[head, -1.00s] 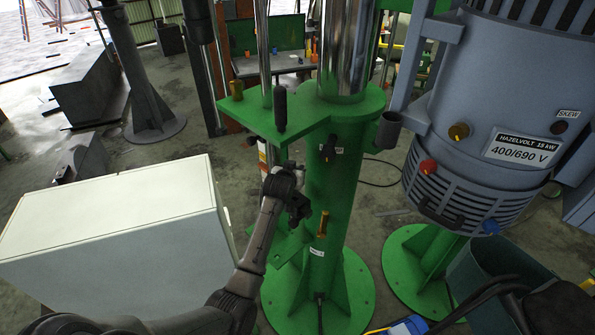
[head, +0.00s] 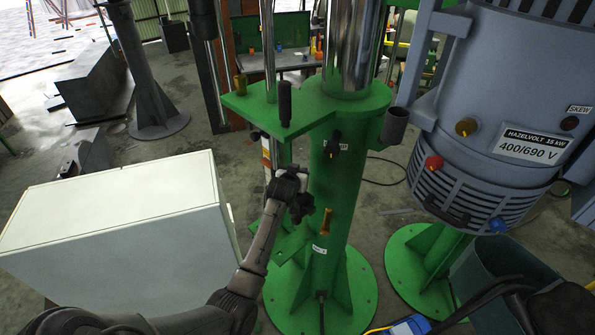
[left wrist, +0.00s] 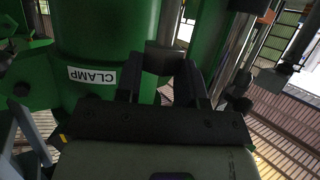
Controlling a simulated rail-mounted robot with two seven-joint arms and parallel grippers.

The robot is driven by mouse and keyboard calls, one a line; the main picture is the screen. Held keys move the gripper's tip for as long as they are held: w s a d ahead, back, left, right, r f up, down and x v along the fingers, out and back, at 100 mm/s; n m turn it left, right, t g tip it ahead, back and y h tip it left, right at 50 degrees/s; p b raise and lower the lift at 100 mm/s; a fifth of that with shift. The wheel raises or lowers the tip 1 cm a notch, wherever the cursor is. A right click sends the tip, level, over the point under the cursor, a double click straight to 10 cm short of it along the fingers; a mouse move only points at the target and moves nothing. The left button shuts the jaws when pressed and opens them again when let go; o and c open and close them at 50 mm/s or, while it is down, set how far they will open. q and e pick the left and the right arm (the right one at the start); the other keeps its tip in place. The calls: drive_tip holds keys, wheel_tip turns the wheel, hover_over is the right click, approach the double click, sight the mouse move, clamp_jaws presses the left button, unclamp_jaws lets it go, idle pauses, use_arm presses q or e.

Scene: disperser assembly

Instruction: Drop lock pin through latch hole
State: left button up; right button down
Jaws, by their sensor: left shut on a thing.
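My left gripper (head: 305,210) is at the front left of the green column (head: 337,200). In the left wrist view, the left gripper (left wrist: 163,85) has its two fingers on either side of a dark blocky part (left wrist: 165,57) and is shut on it; I cannot tell which part this is. A "CLAMP" label (left wrist: 92,74) appears upside down beside it. A brass pin-like piece (head: 326,220) stands just right of the gripper. A black upright handle (head: 285,103) stands on the green bracket (head: 262,112). The lock pin and latch hole cannot be identified for certain.
A black knob (head: 332,145) sits on the column front. A dark cup (head: 395,125) is fixed at its right. A large blue-grey motor (head: 490,110) fills the right side. A white cabinet (head: 115,220) stands left of my arm. A dark green bin (head: 485,280) is at lower right.

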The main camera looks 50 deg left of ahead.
use_arm(q)
drive_tip(key=shift+f+b, duration=0.65)
drive_tip(key=shift+f, duration=0.75)
drive_tip(key=shift+p, duration=0.3)
idle(0.5)
idle(0.5)
drive_tip(key=shift+p, duration=0.5)
drive_tip(key=shift+f+b, duration=0.55)
drive_tip(key=shift+f, duration=0.35)
